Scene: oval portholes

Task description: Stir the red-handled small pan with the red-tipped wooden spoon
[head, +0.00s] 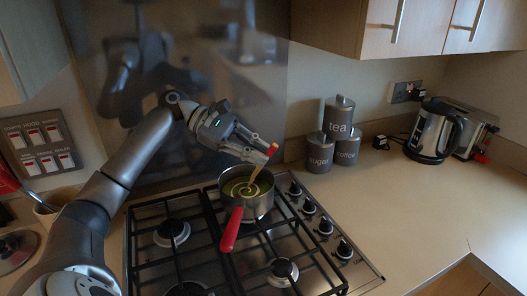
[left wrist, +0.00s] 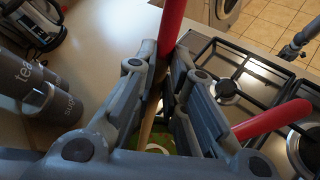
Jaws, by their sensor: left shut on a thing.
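The red-handled small pan (head: 262,204) stands on the hob's rear right burner, its red handle (head: 231,230) pointing toward the front. It holds a green-yellow liquid with a pale swirl. The wooden spoon (head: 254,177) stands tilted with its lower end in the liquid, where its head is hidden, and its red tip (head: 272,150) upward. My left gripper (head: 253,150) is shut on the spoon's shaft above the pan. The left wrist view shows the spoon (left wrist: 149,122) between my fingers and the pan handle (left wrist: 275,121) to the right. In that view, part of my right gripper (left wrist: 299,40) seems to show at the upper right.
The hob's other burners (head: 172,233) are empty. Tea, sugar and coffee canisters (head: 338,118) stand behind the hob to the right. A kettle (head: 432,132) and toaster (head: 480,130) stand farther right. The right worktop (head: 410,200) is clear. Cupboards (head: 405,30) hang above.

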